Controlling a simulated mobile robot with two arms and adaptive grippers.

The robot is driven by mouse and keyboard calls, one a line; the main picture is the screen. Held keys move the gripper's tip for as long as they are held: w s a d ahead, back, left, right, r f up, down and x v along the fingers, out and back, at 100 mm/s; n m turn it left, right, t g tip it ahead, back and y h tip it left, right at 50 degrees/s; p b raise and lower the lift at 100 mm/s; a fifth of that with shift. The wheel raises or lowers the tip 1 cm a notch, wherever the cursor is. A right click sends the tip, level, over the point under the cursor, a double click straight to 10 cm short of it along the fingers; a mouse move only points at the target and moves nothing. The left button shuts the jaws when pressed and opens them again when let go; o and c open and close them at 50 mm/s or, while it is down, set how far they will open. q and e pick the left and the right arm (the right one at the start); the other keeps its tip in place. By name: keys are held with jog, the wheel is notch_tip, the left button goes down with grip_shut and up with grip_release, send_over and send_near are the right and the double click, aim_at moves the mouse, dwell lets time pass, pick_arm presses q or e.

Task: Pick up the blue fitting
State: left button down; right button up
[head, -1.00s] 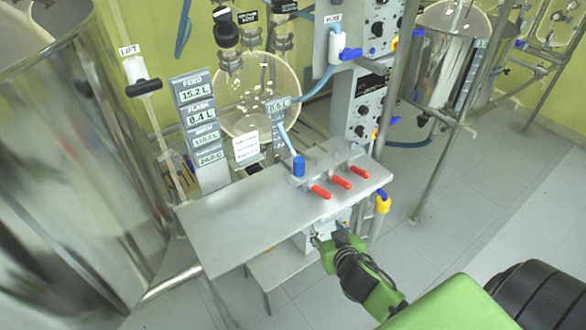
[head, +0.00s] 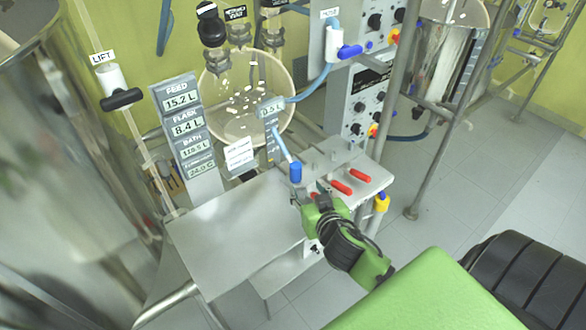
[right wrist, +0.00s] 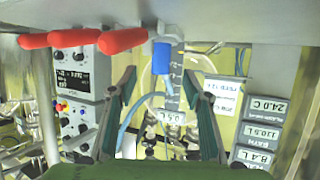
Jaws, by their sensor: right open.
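The blue fitting (head: 295,172) stands upright at the left end of the valve manifold on the metal table, with a light blue hose rising from its top. My right gripper (head: 306,196) is just in front of it in the head view, over the near edge of the manifold. In the right wrist view, the blue fitting (right wrist: 161,55) shows between and beyond the fingertips of my open right gripper (right wrist: 160,76). The fingers look apart from it, and nothing is between them. My left gripper is not in view.
Red valve handles (head: 341,187) stick out beside the fitting, close to my right gripper; one is partly hidden by it. The metal table (head: 235,235) is bare to the left. A round glass flask (head: 240,115) and a display column (head: 182,125) stand behind.

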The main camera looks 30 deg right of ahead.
aim_at(297, 176)
jog(key=x, duration=0.6)
jog(key=shift+r, duration=0.1)
jog(key=shift+w+d+p, duration=0.1)
jog(key=shift+w+p, duration=0.1)
jog(key=shift+p, duration=0.1)
jog(key=shift+w, duration=0.4)
jog(key=shift+p+x, duration=0.6)
jog(key=shift+x, duration=1.75)
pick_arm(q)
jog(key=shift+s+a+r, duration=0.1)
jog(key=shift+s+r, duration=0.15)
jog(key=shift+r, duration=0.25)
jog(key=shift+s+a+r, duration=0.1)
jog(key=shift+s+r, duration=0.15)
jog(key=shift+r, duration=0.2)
pick_arm(e)
jog(key=shift+s, duration=0.1)
grip_shut()
